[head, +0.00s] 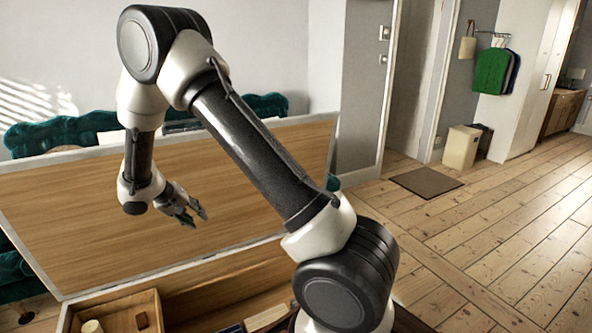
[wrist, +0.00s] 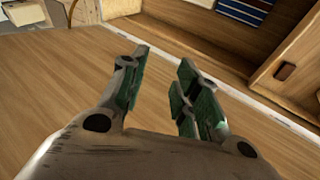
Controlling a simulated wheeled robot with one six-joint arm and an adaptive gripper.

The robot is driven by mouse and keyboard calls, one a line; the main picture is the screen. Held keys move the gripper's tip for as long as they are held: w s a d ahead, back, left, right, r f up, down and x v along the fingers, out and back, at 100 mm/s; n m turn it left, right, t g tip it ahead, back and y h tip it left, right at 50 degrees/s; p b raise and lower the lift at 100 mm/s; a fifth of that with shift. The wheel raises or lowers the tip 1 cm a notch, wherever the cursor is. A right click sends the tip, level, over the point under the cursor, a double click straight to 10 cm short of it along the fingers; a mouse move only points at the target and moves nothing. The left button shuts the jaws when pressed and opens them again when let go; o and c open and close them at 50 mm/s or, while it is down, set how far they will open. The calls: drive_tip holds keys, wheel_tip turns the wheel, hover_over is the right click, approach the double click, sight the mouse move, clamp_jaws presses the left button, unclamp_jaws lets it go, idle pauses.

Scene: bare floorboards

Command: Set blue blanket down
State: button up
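My gripper (head: 197,217) is over the wooden top (head: 90,225) with a pale rim in the head view. I see no blanket in the gripper or on the visible part of the wooden top. A dark blue surface (wrist: 223,28) with pale marks shows at the top of the wrist view; I cannot tell whether it is the blanket.
Open wooden compartments (head: 147,304) lie below the top's near edge. Teal furniture (head: 60,133) stands behind the top. A doormat (head: 427,182), a cream bin (head: 461,147) and hanging green clothing (head: 491,71) are at the right. Floorboards at the right are mostly clear.

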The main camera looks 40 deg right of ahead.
drive_tip(key=s+d+r+y, duration=0.1)
drive_tip(key=s+d+r, duration=0.5)
drive_tip(key=r, duration=0.4)
drive_tip(key=s+d+r+y, duration=0.1)
drive_tip(key=s+d+r, duration=0.3)
drive_tip(key=s+r, duration=0.55)
drive_tip(key=s+r+n+t+y, duration=0.1)
drive_tip(key=s+r+y, duration=0.1)
drive_tip(key=s, duration=0.8)
drive_tip(key=s+d+r+n+t+y, duration=0.1)
drive_tip(key=s+r, duration=0.4)
drive_tip(key=s, duration=0.6)
drive_tip(key=shift+s+n+y, duration=0.2)
drive_tip(key=shift+n+y, duration=0.1)
drive_tip(key=shift+y, duration=0.4)
